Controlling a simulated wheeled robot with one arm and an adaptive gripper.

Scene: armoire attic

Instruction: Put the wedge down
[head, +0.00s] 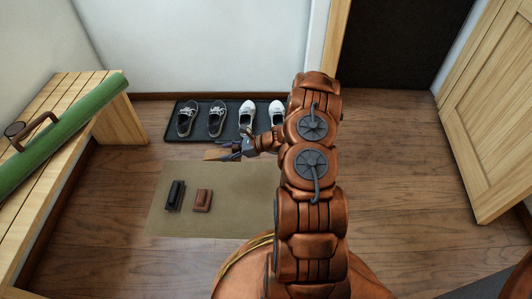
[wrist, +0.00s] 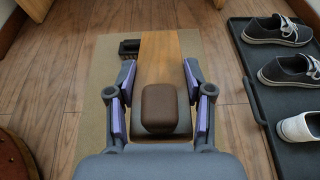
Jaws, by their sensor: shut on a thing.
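The wedge (wrist: 172,62) is a pale wooden piece with a brown block (wrist: 165,108) at its near end in the wrist view. My gripper (wrist: 160,76) has its two purple-padded fingers on either side, and it is shut on the wedge. In the head view a small part of the wedge (head: 216,154) shows at the tip of my gripper (head: 232,149), above the far edge of the tan mat (head: 230,220). The exact gap to the mat is hard to tell.
A black block (head: 175,195) and a red-brown block (head: 202,200) lie on the mat. A dark tray (head: 172,122) with several shoes stands behind it. A wooden bench (head: 112,118) with a green roll (head: 70,130) is left, an open wooden door (head: 490,110) right. The floor right of my arm is clear.

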